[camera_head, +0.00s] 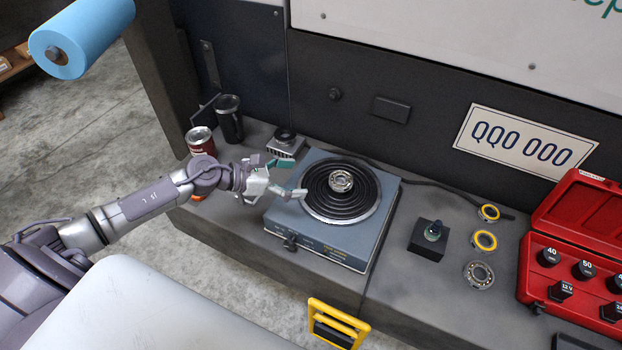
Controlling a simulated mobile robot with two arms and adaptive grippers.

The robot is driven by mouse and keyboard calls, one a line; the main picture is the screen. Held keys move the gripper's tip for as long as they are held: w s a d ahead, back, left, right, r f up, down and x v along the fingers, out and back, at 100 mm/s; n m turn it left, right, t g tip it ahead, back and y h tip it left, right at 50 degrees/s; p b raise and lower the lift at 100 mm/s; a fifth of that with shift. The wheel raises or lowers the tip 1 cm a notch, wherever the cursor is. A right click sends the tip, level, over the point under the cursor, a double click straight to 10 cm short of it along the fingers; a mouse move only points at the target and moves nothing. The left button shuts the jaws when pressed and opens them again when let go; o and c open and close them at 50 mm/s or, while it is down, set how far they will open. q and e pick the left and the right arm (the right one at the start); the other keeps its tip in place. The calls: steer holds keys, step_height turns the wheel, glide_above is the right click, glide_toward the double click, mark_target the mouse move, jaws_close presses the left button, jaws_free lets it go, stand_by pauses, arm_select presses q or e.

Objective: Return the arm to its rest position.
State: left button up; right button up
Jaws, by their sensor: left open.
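My left arm comes in from the left, and its gripper (283,183) is over the left edge of the blue-grey hot plate (318,232). The gripper is open, with its fingers pointing right, and I see nothing between them. A metal bearing (341,181) sits in the middle of the hot plate's black coil, a little right of the fingers and apart from them. My right gripper is not in view.
A red can (201,142), a dark cup (229,120) and a small device (285,143) stand behind the arm. Right of the hot plate are a black block (427,241), yellow rings (484,240), another bearing (479,275) and a red socket case (580,240).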

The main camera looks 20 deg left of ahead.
arm_select(q)
steer(key=shift+s+a+r, duration=0.2)
steer(key=shift+s+a, duration=0.05)
steer(key=shift+s, duration=0.05)
